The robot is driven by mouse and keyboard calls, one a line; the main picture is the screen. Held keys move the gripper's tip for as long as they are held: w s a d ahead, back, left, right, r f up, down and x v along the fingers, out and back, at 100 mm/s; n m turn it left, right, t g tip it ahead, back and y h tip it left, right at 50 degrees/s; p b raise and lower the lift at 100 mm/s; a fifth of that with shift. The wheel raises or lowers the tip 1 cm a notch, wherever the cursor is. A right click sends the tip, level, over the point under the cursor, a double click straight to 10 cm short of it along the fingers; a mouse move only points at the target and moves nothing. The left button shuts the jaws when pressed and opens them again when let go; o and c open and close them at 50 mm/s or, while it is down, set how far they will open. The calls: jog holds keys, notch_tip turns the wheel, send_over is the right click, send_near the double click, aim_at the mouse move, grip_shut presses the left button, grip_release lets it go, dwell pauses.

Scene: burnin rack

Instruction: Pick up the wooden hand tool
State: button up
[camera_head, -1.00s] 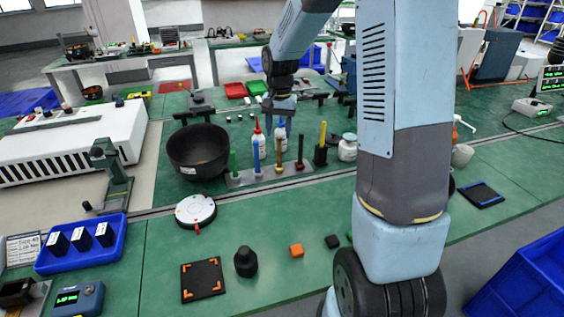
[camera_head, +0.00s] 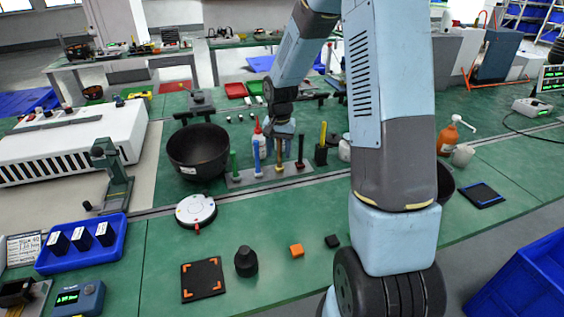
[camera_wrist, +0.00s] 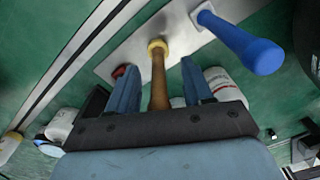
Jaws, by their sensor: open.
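The wooden hand tool (camera_wrist: 158,78) has a brown shaft and a yellow collar. In the wrist view it lies between the two blue fingers of my gripper (camera_wrist: 159,66), with gaps visible on both sides. The fingers are open and do not appear to touch it. In the head view the tool (camera_head: 279,156) stands upright in a grey rack (camera_head: 240,182), and my gripper (camera_head: 281,133) is right over it, hiding its upper part.
A blue-handled tool (camera_wrist: 246,45) stands close beside my gripper. A black bowl (camera_head: 198,150) is to the left, a white bottle (camera_head: 259,135) behind.

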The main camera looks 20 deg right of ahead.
aim_at(279, 140)
grip_shut()
dwell(0.3)
jog(key=shift+r, duration=0.15)
jog(key=shift+r, duration=0.25)
notch_tip(279, 140, up, 3)
jog(key=shift+f, duration=0.15)
jog(key=s+d+r, duration=0.5)
jog(key=s+r, duration=0.4)
jog(key=s, duration=0.4)
jog(key=shift+r, duration=0.25)
